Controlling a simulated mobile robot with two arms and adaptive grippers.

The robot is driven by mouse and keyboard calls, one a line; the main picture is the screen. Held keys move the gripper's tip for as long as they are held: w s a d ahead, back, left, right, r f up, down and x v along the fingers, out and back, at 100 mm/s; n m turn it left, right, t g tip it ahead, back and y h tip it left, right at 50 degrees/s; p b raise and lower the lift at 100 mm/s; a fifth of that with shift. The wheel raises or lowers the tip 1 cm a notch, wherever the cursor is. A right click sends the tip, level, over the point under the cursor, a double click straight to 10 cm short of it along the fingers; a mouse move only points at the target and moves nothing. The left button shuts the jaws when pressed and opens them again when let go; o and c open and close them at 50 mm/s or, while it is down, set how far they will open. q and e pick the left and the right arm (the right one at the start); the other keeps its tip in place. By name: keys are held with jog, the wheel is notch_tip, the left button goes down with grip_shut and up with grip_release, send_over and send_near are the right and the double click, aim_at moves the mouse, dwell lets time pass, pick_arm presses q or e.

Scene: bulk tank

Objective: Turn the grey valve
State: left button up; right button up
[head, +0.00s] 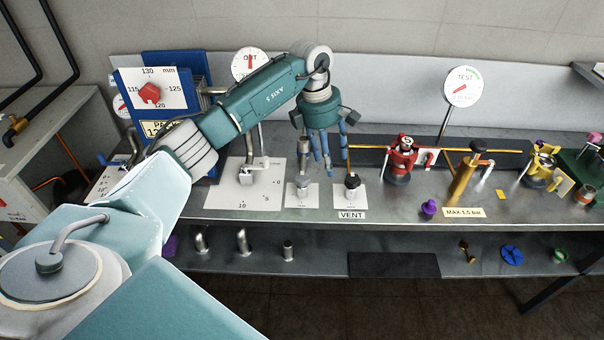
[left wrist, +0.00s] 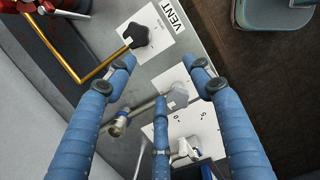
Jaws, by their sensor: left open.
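The grey valve is a small grey knob (head: 303,183) on a white plate on the metal bench, left of the black VENT knob. It also shows in the left wrist view as a grey knob (left wrist: 178,94) between and beyond the blue fingers. My left gripper (head: 327,155) points down with its fingers spread, above and slightly right of the grey knob in the head view. In the left wrist view the open gripper (left wrist: 163,78) holds nothing, and the knob looks apart from its fingers. My right gripper is in neither view.
The black VENT knob (head: 352,184) stands just right of the grey one, with a yellow pipe near it. A lever valve (head: 248,172) on a numbered plate (head: 228,196) stands to the left. A red valve (head: 401,160) stands further right. The bench front (head: 330,217) is clear.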

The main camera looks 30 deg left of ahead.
pick_arm(q)
notch_tip(320, 180, up, 2)
jog(key=g+y, duration=0.1)
jog(key=y, duration=0.1)
send_over(302, 177)
jog(key=shift+n, duration=0.3)
notch_tip(302, 177, down, 9)
jog(key=p, duration=0.3)
jog(key=shift+f+p, duration=0.35)
jog(key=shift+f, duration=0.35)
jog(key=c, duration=1.2)
